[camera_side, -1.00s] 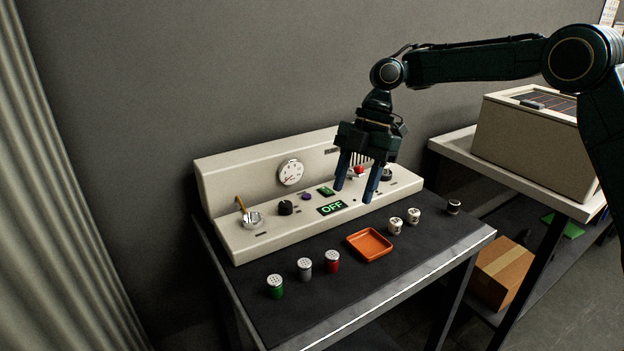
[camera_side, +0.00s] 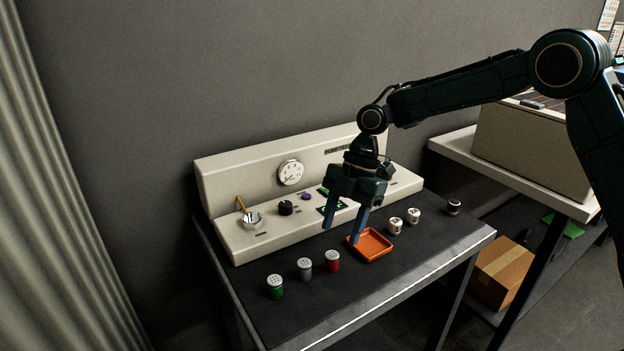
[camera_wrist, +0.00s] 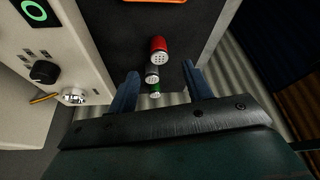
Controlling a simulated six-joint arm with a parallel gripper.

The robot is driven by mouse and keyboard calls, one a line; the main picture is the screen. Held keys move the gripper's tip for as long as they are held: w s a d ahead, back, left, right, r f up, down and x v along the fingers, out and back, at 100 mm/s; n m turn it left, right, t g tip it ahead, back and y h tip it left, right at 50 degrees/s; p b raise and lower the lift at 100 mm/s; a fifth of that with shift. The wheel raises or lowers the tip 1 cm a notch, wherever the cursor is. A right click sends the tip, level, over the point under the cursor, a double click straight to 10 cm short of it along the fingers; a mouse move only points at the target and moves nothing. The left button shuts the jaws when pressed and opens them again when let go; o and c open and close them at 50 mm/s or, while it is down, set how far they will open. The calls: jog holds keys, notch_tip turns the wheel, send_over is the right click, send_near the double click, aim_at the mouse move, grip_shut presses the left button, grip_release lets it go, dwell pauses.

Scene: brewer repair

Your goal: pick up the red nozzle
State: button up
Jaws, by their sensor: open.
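The red nozzle (camera_side: 332,261) stands upright on the dark bench top, with a pale perforated top. It is the rightmost of three similar nozzles and sits left of the orange tray. In the wrist view the red nozzle (camera_wrist: 159,48) is ahead of the fingers, near the middle. My gripper (camera_side: 341,236) is open and empty, above and behind the red nozzle, near the tray's left edge. In the wrist view my gripper (camera_wrist: 160,84) shows its two blue fingers apart, with the grey and green nozzles seen between them.
A grey nozzle (camera_side: 304,268) and a green nozzle (camera_side: 275,286) stand in a row to the left. The orange tray (camera_side: 386,256) lies to the right, with white cups (camera_side: 395,226) beyond. The cream console (camera_side: 225,225) runs along the back. The bench front is clear.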

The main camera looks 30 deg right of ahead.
aim_at(333, 254)
jog(key=shift+a+f, duration=0.1)
jog(key=shift+f, duration=0.1)
jog(key=shift+x, duration=2.6)
jog(key=c, duration=1.1)
